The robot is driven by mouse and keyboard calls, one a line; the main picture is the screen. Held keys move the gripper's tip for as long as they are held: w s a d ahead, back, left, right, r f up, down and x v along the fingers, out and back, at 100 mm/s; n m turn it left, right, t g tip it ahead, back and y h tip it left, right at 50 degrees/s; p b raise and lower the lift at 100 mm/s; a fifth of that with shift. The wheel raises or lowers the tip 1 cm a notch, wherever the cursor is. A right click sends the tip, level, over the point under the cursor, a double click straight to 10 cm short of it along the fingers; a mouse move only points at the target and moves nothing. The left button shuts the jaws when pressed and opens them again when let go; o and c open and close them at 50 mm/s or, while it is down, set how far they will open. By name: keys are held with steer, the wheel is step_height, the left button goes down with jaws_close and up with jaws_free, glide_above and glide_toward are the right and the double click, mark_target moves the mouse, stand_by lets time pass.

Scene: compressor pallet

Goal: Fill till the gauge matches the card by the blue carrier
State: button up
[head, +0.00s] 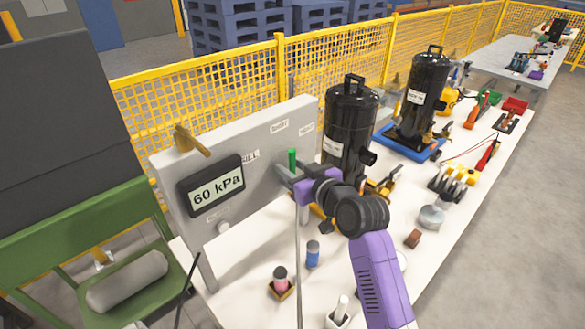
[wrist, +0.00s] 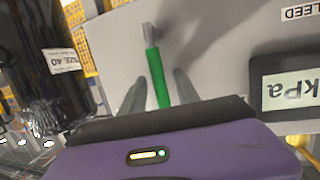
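The gauge (head: 216,188) on the grey panel (head: 235,140) reads 60 kPa; part of its display also shows in the wrist view (wrist: 290,90). A green valve handle (head: 292,158) stands out from the panel and shows between my fingers in the wrist view (wrist: 157,78). My gripper (wrist: 160,85) is open, with a finger on each side of the handle and visible gaps. A blue carrier (head: 433,154) lies under the farther black cylinder (head: 422,85). That cylinder bears a white label (head: 417,97), too small to read. I cannot make out a separate card beside the carrier.
A nearer black cylinder (head: 350,115) stands close to my gripper on the right. A yellow mesh fence (head: 200,90) runs behind the panel.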

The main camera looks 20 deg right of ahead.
steer(key=shift+s, duration=0.1)
steer(key=a+b+v, duration=0.1)
steer(key=v, duration=0.6)
steer(key=shift+s+d, duration=0.25)
steer(key=shift+d, duration=0.3)
steer(key=shift+r, duration=0.1)
